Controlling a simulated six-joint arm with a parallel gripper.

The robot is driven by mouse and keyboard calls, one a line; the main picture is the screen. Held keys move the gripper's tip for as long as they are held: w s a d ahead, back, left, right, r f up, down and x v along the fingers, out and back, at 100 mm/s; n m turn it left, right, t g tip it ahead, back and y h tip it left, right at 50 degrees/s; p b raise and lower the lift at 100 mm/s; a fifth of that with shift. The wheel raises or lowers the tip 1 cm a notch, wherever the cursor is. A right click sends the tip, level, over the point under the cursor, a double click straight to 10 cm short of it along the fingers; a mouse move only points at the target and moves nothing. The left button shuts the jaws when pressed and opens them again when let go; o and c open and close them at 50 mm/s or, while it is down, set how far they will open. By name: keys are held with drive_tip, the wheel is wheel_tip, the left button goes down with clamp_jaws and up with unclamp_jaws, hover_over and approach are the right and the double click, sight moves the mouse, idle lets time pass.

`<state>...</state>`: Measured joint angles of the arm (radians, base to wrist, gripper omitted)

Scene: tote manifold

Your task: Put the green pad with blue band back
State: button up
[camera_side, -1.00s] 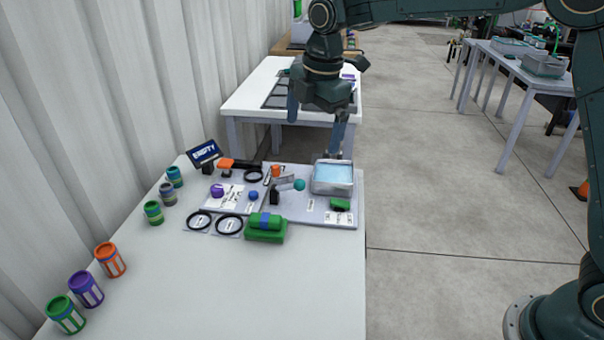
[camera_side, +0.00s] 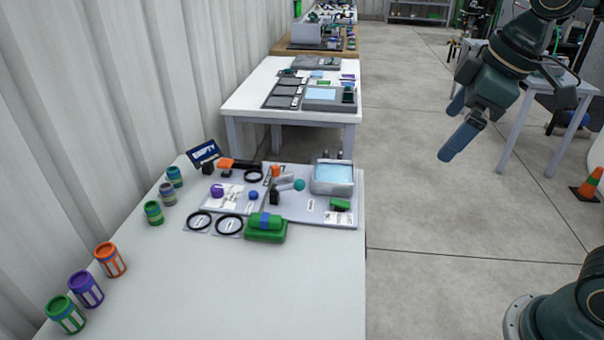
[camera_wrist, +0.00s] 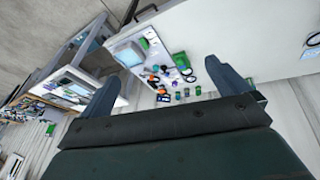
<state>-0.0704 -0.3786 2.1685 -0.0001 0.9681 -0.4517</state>
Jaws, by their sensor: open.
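The green pad with blue band (camera_side: 265,221) sits on a green base block (camera_side: 266,236) at the front edge of the grey boards on the near table. A green item that looks like the pad also shows small in the wrist view (camera_wrist: 180,59). My gripper (camera_side: 450,132) is open and empty in the air, right of the table and well clear of the pad. Its two fingers stand wide apart in the wrist view (camera_wrist: 160,72).
Black rings (camera_side: 229,225) lie left of the pad. Several coloured canisters (camera_side: 110,259) line the table's left side. The table's front is clear.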

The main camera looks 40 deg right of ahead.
drive_tip(key=s+d+f+m+t, duration=0.1)
drive_tip(key=s+f+m, duration=0.3)
drive_tip(key=s, duration=0.6)
drive_tip(key=shift+d+m, duration=0.5)
drive_tip(key=shift+m, duration=0.5)
drive_tip(key=shift+w+f, duration=0.1)
